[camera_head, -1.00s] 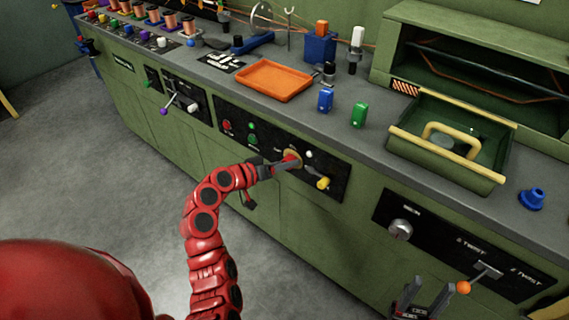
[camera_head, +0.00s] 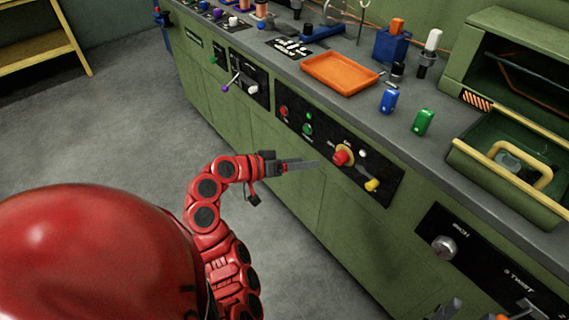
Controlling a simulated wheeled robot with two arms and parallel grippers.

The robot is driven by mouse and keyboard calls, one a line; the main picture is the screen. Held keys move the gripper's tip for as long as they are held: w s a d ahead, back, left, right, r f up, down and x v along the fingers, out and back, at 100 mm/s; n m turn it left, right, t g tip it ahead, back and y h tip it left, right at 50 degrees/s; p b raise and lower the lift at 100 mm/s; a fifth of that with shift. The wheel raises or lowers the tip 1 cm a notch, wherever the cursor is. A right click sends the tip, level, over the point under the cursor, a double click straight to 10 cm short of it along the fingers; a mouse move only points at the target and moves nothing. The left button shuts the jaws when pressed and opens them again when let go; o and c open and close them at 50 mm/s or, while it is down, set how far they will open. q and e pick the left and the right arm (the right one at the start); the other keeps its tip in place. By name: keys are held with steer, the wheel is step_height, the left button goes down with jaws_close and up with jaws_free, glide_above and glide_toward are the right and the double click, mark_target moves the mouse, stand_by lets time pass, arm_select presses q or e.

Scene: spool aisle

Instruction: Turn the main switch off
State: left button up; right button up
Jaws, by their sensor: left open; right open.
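The main switch appears to be the red knob (camera_head: 341,158) on a round yellow plate, set in a black panel (camera_head: 318,140) on the green bench front. Small labels sit around it, too small to read surely, and I cannot tell which way the knob is turned. My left gripper (camera_head: 308,164) is just left of the knob, apart from it, with its fingers pointing at the panel; it is open and empty. My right gripper (camera_head: 450,309) shows only as grey fingertips at the bottom edge, below a silver knob (camera_head: 444,246).
The same panel holds a red button (camera_head: 283,111), green lights, a white button (camera_head: 362,153) and a yellow-handled lever (camera_head: 371,185). Above on the bench are an orange tray (camera_head: 341,74), a blue block (camera_head: 388,101) and a green block (camera_head: 422,121).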

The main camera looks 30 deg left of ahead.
arm_select(q)
steer(key=p+v, duration=0.1)
steer(key=v, duration=0.4)
steer(key=shift+s+a+r, duration=0.1)
steer(key=shift+s, duration=0.05)
